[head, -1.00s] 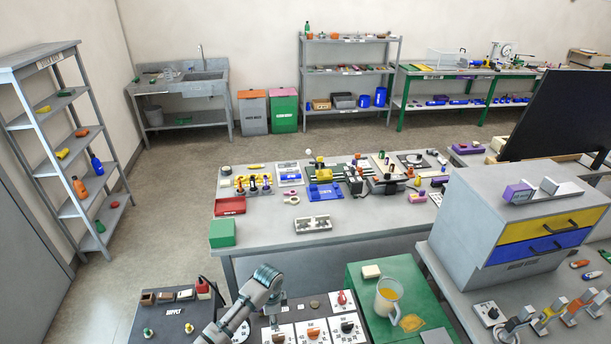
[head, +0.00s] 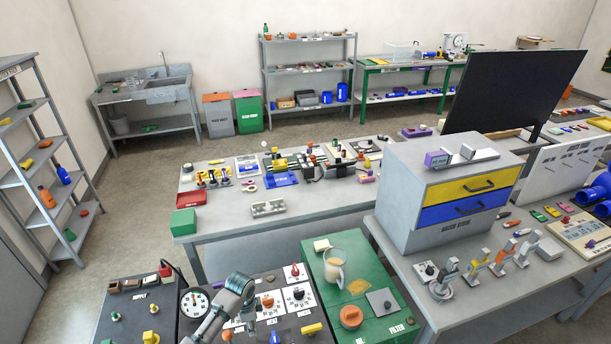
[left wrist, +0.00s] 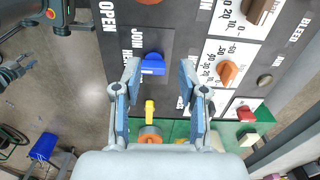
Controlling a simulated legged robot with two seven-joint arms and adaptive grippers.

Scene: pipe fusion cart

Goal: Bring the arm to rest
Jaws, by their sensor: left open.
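My left gripper (head: 240,292) is above the dark control panel (head: 262,337) at the bottom of the head view. In the left wrist view its two fingers (left wrist: 160,78) are apart with nothing between them. A blue knob (left wrist: 153,64) on the panel shows beyond the fingertips. A yellow handle (left wrist: 149,110) shows lower down, between the fingers in the picture. An orange dial knob (left wrist: 228,72) and a red knob (left wrist: 245,112) lie to the right. The gripper looks clear of the knobs, but its exact height is hard to tell. My right gripper is not in view.
A green filter cart top (head: 322,285) with a glass mug (head: 335,268) stands just right of the panel. A dark supply tray (head: 128,300) is left. Behind is a grey workbench (head: 225,222) with small parts; a drawer cabinet (head: 400,205) stands right.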

